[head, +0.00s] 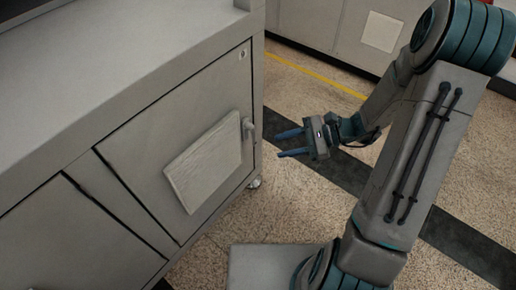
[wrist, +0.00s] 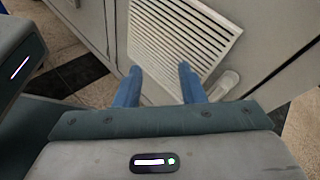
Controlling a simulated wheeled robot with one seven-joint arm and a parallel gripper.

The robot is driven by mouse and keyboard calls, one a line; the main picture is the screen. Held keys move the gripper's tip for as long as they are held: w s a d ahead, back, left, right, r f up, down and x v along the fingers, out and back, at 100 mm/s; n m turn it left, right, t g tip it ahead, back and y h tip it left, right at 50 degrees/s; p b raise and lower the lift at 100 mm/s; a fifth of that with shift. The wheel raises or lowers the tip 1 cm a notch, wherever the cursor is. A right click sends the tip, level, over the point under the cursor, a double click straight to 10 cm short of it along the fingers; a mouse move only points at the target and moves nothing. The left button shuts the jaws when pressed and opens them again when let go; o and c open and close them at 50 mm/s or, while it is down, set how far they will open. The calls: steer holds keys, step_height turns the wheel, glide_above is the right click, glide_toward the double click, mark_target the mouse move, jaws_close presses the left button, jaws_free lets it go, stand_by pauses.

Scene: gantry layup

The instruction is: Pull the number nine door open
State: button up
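A grey cabinet door (head: 135,150) with a slatted vent panel (head: 205,168) is closed at the left in the head view. No number nine can be read on it. The fingertips appear apart from the handle. In the wrist view the vent panel (wrist: 175,30) lies beyond the fingers.
A second closed door (head: 50,240) is on the left of the same cabinet, under a grey worktop (head: 110,70). More grey cabinets (head: 340,30) stand at the back. The speckled floor (head: 300,195) in front of the door is open, with a dark stripe.

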steer(key=w+d+f+m+t+y+b, duration=0.1)
steer(key=w+d+f+m+t+b, duration=0.15)
steer(key=w+f+m+t, duration=0.4)
steer(key=w+d+f+m+t+y+b, duration=0.1)
steer(key=d+f+m+t+b, duration=0.2)
steer(key=f, duration=0.6)
steer(key=w+a+g+b, duration=0.1)
steer(key=w+a+b, duration=0.4)
steer(key=a, duration=0.8)
steer(key=shift+w+a+r, duration=0.2)
steer(key=shift+w+r, duration=0.05)
steer(key=shift+w, duration=0.3)
jaws_close()
